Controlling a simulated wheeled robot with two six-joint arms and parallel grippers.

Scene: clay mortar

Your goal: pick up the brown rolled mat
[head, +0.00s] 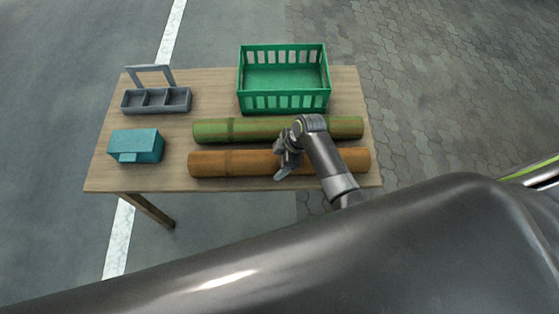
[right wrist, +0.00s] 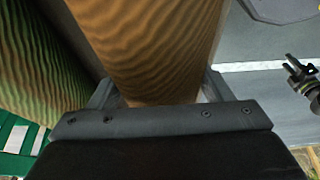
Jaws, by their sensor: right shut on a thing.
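The brown rolled mat (head: 240,163) lies lengthwise near the front edge of the table, in front of a green rolled mat (head: 250,128). My right gripper (head: 287,160) is over the middle of the brown mat and shut on it. In the right wrist view the brown mat (right wrist: 150,50) sits between the two fingers (right wrist: 160,92), and the green mat (right wrist: 38,62) is beside it at the left. Whether the brown mat is clear of the tabletop cannot be told. My left gripper (right wrist: 302,76) shows small at the right edge of the right wrist view; its jaws are unclear.
The wooden table (head: 213,88) also bears a green crate (head: 285,102) at the back right, a grey compartment caddy (head: 156,101) at the back left and a teal box (head: 136,146) at the front left. Bare tabletop shows between the teal box and the mats.

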